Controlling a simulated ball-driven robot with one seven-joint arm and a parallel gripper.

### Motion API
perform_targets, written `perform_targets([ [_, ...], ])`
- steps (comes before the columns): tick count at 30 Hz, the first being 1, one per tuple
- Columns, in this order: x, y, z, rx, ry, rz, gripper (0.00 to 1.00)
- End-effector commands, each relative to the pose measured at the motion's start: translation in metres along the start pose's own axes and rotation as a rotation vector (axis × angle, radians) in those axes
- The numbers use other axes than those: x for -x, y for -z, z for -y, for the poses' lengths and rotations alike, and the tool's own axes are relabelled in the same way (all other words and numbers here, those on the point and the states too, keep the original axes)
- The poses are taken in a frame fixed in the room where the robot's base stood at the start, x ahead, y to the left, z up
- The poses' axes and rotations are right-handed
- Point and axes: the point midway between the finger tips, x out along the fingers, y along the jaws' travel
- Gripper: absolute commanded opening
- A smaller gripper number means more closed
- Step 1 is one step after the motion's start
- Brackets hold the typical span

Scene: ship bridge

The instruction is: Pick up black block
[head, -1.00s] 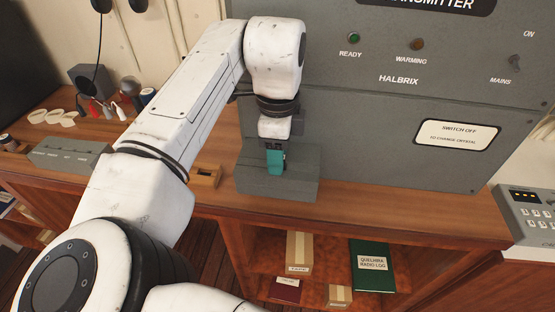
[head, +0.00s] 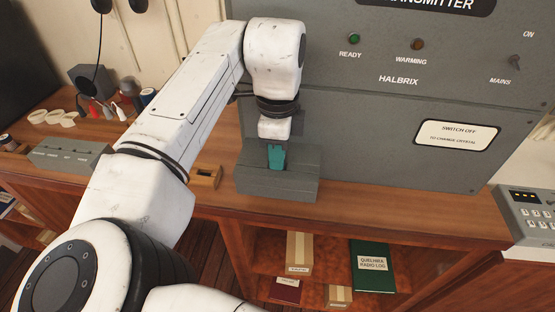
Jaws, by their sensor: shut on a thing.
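My gripper (head: 275,146) is at the end of the white arm, just above a grey slotted box (head: 245,184) on the wooden counter. Its fingers are small in the picture and partly hidden by my wrist. A teal piece (head: 276,158) with a notched top shows directly below the wrist, at the box's opening. I cannot tell whether it touches the fingers. No black block can be clearly made out. What the jaws hold is hidden or too small to identify.
The large grey transmitter cabinet (head: 420,90) stands close behind the box. A small wooden block (head: 206,177) and a long grey box (head: 68,155) lie to the left. A grey keypad unit (head: 528,212) is at far right. The counter's front edge is close.

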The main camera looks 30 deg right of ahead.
Motion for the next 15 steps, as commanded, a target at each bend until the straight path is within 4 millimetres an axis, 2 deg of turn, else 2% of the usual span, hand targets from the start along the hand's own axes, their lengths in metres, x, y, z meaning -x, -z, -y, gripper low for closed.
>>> perform_targets([
  [8,0.007,0.0,0.0,0.0,0.0,0.0,0.0],
  [15,0.03,0.0,0.0,0.0,0.001,-0.002,0.0],
])
